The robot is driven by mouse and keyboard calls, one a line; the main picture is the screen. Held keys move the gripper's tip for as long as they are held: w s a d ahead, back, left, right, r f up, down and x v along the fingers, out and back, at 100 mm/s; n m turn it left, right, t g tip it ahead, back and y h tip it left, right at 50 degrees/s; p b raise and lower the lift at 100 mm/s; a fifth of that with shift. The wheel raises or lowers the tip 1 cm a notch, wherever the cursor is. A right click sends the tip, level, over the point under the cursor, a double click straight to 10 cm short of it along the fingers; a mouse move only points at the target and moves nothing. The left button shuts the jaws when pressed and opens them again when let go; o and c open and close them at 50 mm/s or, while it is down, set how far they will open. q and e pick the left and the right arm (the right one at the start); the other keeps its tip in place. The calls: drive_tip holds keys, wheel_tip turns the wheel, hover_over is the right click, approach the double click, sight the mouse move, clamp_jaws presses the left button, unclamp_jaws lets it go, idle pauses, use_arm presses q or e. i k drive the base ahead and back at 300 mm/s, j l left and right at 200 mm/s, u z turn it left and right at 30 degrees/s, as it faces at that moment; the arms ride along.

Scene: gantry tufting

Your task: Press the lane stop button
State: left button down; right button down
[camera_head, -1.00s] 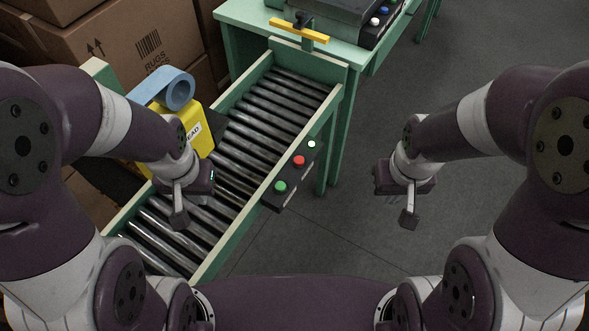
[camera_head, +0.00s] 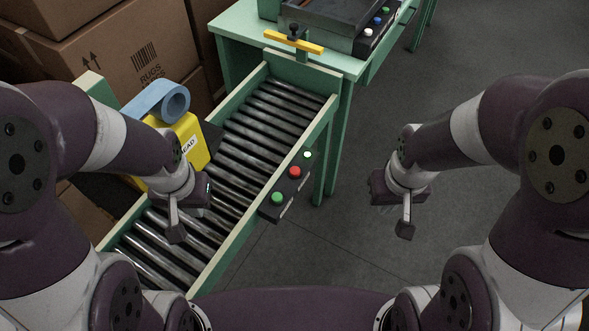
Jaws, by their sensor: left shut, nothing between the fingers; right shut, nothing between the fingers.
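The lane's dark button box (camera_head: 287,196) is fixed to the right side rail of the roller lane (camera_head: 270,115). It carries a green button (camera_head: 278,198), a red button (camera_head: 295,172) and a small pale lit button or lamp (camera_head: 308,155). Its labels are too small to read. My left gripper (camera_head: 176,232) is shut and empty above the near rollers, left of the box. My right gripper (camera_head: 405,230) is shut and empty over the floor, well to the right of the box. Neither gripper touches the box.
A yellow bin (camera_head: 186,140) with a blue roll (camera_head: 165,101) stands at the lane's left. Cardboard boxes (camera_head: 120,50) fill the upper left. A green table (camera_head: 240,33) with a second button panel (camera_head: 375,30) stands beyond the lane. The floor (camera_head: 480,75) at right is clear.

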sight(294, 172)
drive_tip(key=i+l+u, duration=0.15)
drive_tip(key=u, duration=0.2)
drive_tip(key=i+l+u, duration=0.1)
drive_tip(key=u, duration=0.25)
